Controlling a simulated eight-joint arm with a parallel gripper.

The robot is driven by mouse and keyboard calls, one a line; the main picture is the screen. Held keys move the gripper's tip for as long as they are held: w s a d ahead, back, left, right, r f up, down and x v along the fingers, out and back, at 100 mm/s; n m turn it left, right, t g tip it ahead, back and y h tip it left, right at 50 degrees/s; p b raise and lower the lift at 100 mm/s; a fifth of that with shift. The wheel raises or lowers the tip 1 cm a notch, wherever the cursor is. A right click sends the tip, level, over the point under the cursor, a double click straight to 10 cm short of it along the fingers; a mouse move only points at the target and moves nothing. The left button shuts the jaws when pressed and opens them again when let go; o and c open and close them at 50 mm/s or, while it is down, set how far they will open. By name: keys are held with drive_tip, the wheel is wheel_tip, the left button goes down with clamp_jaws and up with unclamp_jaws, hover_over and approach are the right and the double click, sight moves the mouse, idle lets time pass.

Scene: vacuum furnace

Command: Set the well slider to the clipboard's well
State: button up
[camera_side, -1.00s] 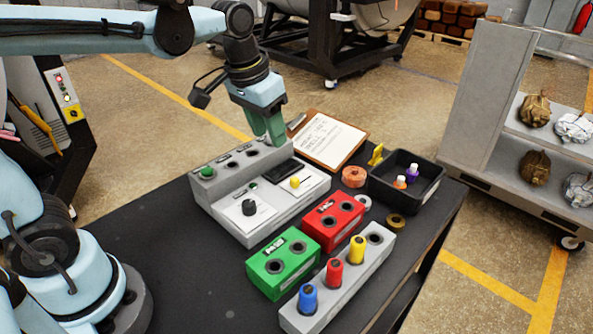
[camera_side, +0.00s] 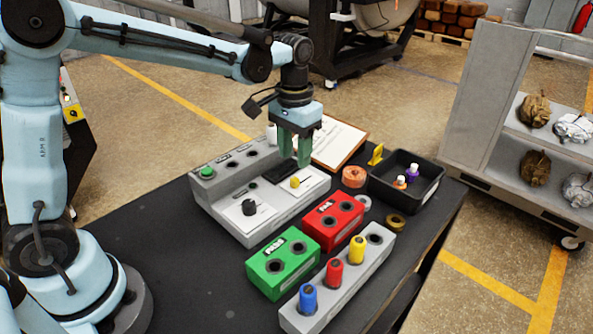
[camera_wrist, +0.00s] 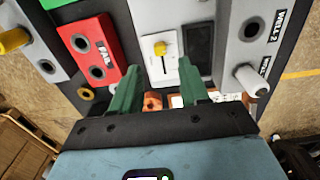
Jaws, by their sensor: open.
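The well slider's yellow knob (camera_side: 295,182) sits in a slot on the white plate of the grey console (camera_side: 225,208). The knob also shows in the wrist view (camera_wrist: 160,48), near one end of its slot. The clipboard (camera_side: 340,143) lies behind the console; my gripper hides part of its sheet, and the writing is too small to read surely. My gripper (camera_side: 294,160) is open and empty, fingers pointing down above the knob, apart from it. In the wrist view its fingertips (camera_wrist: 158,70) stand on either side of the slider plate's near end.
A white peg (camera_side: 271,133) stands in a hole on the console's raised back. A dark knob (camera_side: 249,207) is beside the slider. Green (camera_side: 283,262) and red (camera_side: 333,222) blocks, a grey rack (camera_side: 338,285) with coloured pegs and a black tray (camera_side: 406,180) stand nearby.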

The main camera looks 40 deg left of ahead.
sight(295, 178)
drive_tip(key=shift+f, duration=3.15)
drive_tip(key=shift+c, duration=0.3)
clamp_jaws()
